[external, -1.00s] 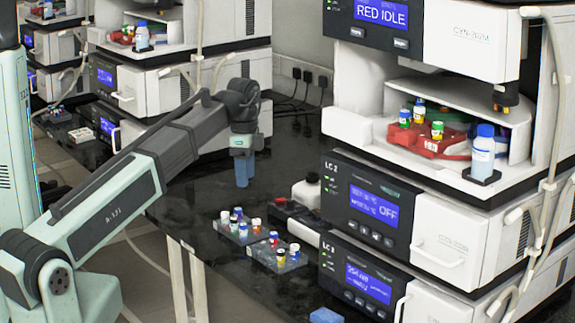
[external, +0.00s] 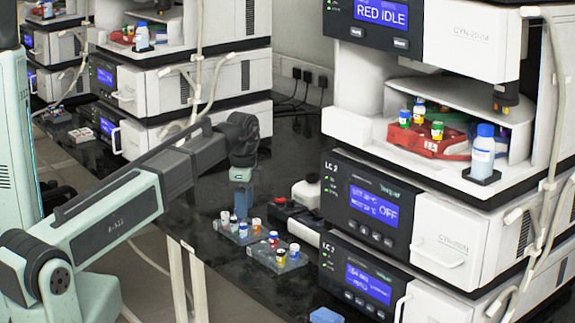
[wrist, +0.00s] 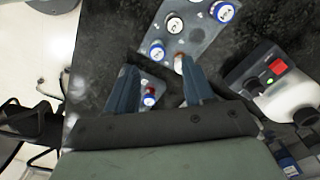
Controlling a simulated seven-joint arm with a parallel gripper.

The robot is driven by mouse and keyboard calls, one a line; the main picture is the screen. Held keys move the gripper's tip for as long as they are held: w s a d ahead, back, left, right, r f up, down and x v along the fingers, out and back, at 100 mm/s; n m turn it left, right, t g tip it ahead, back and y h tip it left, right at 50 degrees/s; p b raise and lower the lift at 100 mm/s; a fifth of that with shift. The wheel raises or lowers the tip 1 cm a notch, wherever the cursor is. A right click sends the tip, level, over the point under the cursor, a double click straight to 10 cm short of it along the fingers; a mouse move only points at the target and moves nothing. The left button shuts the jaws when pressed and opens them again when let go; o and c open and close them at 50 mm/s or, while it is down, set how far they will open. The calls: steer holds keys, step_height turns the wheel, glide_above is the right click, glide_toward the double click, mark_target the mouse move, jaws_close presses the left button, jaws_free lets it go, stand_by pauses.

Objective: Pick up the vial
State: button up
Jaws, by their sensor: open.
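Several small capped vials stand in two grey racks, and I cannot tell which one the task means. The left rack (external: 232,238) holds vials such as one with an orange-brown cap (external: 257,225). In the wrist view the gripper (wrist: 160,82) is open, with a blue-and-white vial (wrist: 149,98) showing between the fingers. Other vials (wrist: 174,25) stand beyond the fingertips. Nothing is held.
Stacked instruments (external: 400,215) stand right of the racks. A white bottle with a dark cap (external: 306,192) is behind them, near the gripper's right in the wrist view (wrist: 293,100). A blue block (external: 325,315) lies at the front. The dark bench (external: 200,215) is clear left of the racks.

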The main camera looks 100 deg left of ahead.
mark_target(243, 225)
steer(key=shift+s+d+f, duration=0.1)
steer(key=shift+s+f, duration=0.05)
steer(key=shift+f, duration=1.05)
steer(key=shift+s+f, duration=0.1)
steer(key=shift+f, duration=1.05)
jaws_close()
